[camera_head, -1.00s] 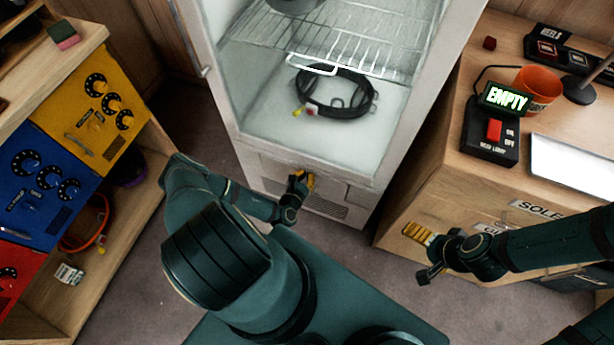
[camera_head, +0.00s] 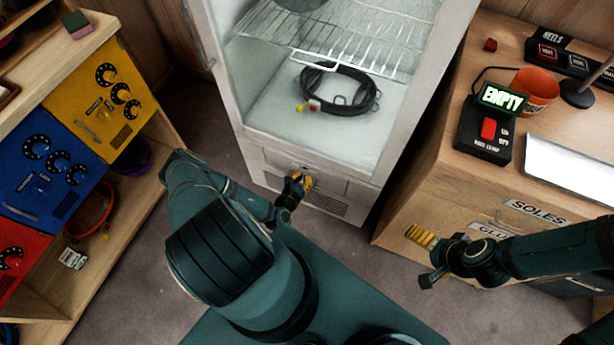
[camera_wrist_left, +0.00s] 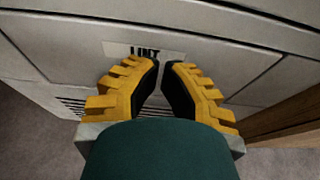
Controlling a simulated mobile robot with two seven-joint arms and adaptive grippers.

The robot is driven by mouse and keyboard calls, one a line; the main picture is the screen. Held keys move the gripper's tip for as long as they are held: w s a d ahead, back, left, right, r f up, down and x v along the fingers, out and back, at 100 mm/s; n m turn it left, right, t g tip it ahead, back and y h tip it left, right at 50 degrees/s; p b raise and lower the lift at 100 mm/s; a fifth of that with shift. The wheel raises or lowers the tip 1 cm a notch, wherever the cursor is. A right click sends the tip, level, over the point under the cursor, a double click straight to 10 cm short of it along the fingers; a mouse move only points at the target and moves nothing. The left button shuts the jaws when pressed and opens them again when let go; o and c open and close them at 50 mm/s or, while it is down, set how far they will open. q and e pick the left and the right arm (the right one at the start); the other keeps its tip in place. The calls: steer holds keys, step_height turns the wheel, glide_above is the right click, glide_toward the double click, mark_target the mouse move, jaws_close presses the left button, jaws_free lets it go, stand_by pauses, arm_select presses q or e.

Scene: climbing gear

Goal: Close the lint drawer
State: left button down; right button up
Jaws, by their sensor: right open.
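My left gripper (camera_head: 302,179) is at the drawer front. In the left wrist view its yellow fingers (camera_wrist_left: 161,65) point at the front just below the label, tips close together with a narrow gap and nothing seen between them. I cannot tell whether they touch the front, or how far out the drawer is. My right gripper (camera_head: 428,258) is open and empty, to the right of the cabinet.
The white cabinet (camera_head: 222,85) holds a wire rack and a coiled black cable (camera_head: 340,90). A wooden bench (camera_head: 455,185) with a lamp switch box (camera_head: 484,132) is at right. A shelf with yellow, blue and red panels (camera_head: 100,95) is at left. Grey floor (camera_head: 200,110) lies between.

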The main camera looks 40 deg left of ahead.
arm_select(q)
steer(key=p+v, duration=0.2)
steer(key=v, duration=0.8)
steer(key=shift+p, duration=0.3)
steer(key=shift+s+d, duration=0.1)
steer(key=w+d+r+m+h, duration=0.4)
steer(key=d+r+m+h, duration=0.4)
steer(key=d+h, duration=0.35)
steer(key=s+d+r+m+g+h, duration=0.5)
steer(key=s+d+m+g, duration=0.4)
steer(key=m+g, duration=0.55)
steer(key=w+r+m+t+y, duration=0.2)
steer(key=w+r+m+y, duration=0.5)
steer(key=m, duration=0.7)
step_height(320, 180, up, 4)
steer(key=shift+d+r+y, duration=0.1)
steer(key=shift+d+y, duration=0.2)
steer(key=shift+y, duration=0.85)
